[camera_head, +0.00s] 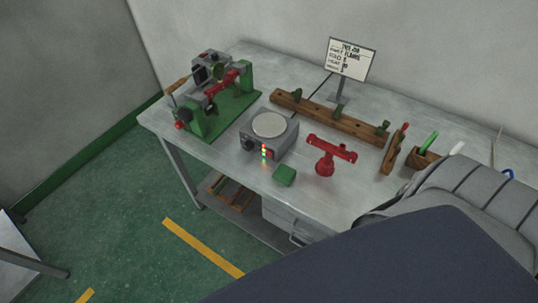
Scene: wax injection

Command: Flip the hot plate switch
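The hot plate (283,145) is a grey box with a pale round top (269,125), standing on the workbench near its front edge. Its front face has a dark knob (247,145) on the left and a small red part (270,153) on the right, which looks like the switch. Small green, yellow and red lights (264,151) show beside it. I cannot tell the switch's position at this size. Neither gripper is in view. A large dark arm link of mine covers the lower right, with a grey part above it, well right of the hot plate.
The grey workbench (227,150) holds a green hand-cranked machine (221,115) at left, a green block (284,176), a red stand (325,157), a wooden rack (330,118) and a sign (351,60). A wooden holder (421,160) with tools is at right.

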